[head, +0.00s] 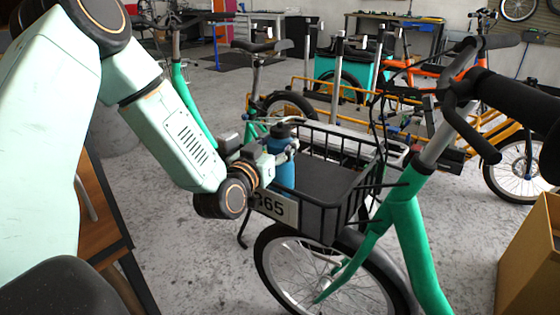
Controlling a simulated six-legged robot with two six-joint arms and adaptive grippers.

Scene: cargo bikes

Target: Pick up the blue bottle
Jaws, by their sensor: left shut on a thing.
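The blue bottle (284,172) has a dark cap and stands upright at the left end of the black front basket (322,222) of a green bike. My left arm comes in from the left, and my left gripper (285,150) is shut on the bottle's upper part, just below the cap. The wrist hides part of the bottle's left side. I cannot tell whether the bottle's base touches the basket floor. My right gripper is not in view.
The green bike's frame (408,235) and handlebar (462,95) rise to the right of the basket. A cardboard box (530,262) stands at the lower right. A wooden table (103,210) is at the left. Other bikes, including an orange one (408,75), stand behind.

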